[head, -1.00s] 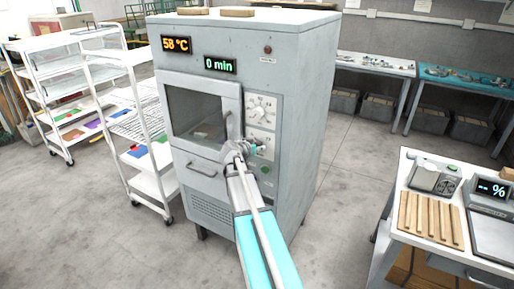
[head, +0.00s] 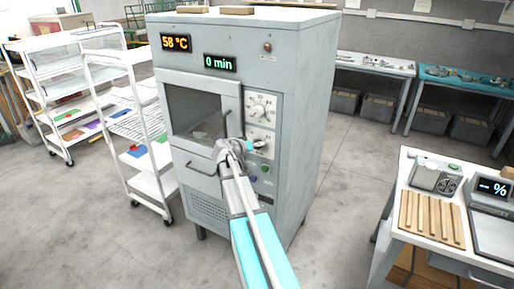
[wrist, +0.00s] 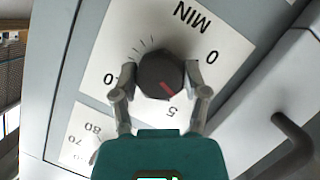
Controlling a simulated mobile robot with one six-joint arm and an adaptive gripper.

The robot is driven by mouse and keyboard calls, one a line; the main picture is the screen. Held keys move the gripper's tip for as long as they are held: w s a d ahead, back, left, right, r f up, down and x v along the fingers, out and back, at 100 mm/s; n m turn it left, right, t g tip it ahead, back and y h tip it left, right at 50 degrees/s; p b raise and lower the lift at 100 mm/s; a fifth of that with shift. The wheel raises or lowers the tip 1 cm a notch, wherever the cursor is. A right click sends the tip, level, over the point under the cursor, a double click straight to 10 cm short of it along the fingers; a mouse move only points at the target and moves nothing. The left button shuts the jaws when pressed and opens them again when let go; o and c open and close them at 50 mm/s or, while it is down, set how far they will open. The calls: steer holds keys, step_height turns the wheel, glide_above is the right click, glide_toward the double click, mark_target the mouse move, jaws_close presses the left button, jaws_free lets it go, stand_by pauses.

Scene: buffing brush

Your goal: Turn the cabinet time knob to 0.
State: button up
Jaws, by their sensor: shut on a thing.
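The time knob (wrist: 158,74) is a dark round knob with a red mark, on a white dial plate (wrist: 118,45) lettered MIN. In the wrist view the dial appears upside down, and the red mark points down and right, close to the 5 and away from the 0 at right. My gripper (wrist: 157,78) has one finger on each side of the knob and is shut on it. In the head view my gripper (head: 255,146) is at the lower dial on the grey cabinet's (head: 290,100) front and mostly hides the knob. The green display (head: 220,63) reads 0 min.
A second dial (head: 260,110) sits above on the panel; the orange display (head: 175,43) reads 58 °C. The cabinet door handle (wrist: 292,130) is close by my gripper. A white rack cart (head: 140,130) stands left of the cabinet, and a white table (head: 440,250) at right.

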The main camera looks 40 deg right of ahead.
steer(key=n, duration=0.1)
steer(key=n+g+h+b, duration=0.1)
steer(key=shift+w+f+n+b, duration=0.1)
steer(key=shift+f+n+b, duration=0.1)
steer(key=shift+n+b, duration=0.1)
steer(key=n+g+h+b, duration=0.1)
steer(key=n+b, duration=0.1)
steer(key=shift+n, duration=0.4)
steer(key=n+h+b, duration=0.1)
steer(key=n+b, duration=0.1)
steer(key=n, duration=0.1)
steer(key=shift+h, duration=0.4)
steer(key=shift+r+n+h+b, duration=0.1)
steer(key=shift+n+h+b, duration=0.3)
steer(key=shift+n, duration=0.5)
steer(key=o, duration=1.1)
steer(key=shift+o, duration=0.2)
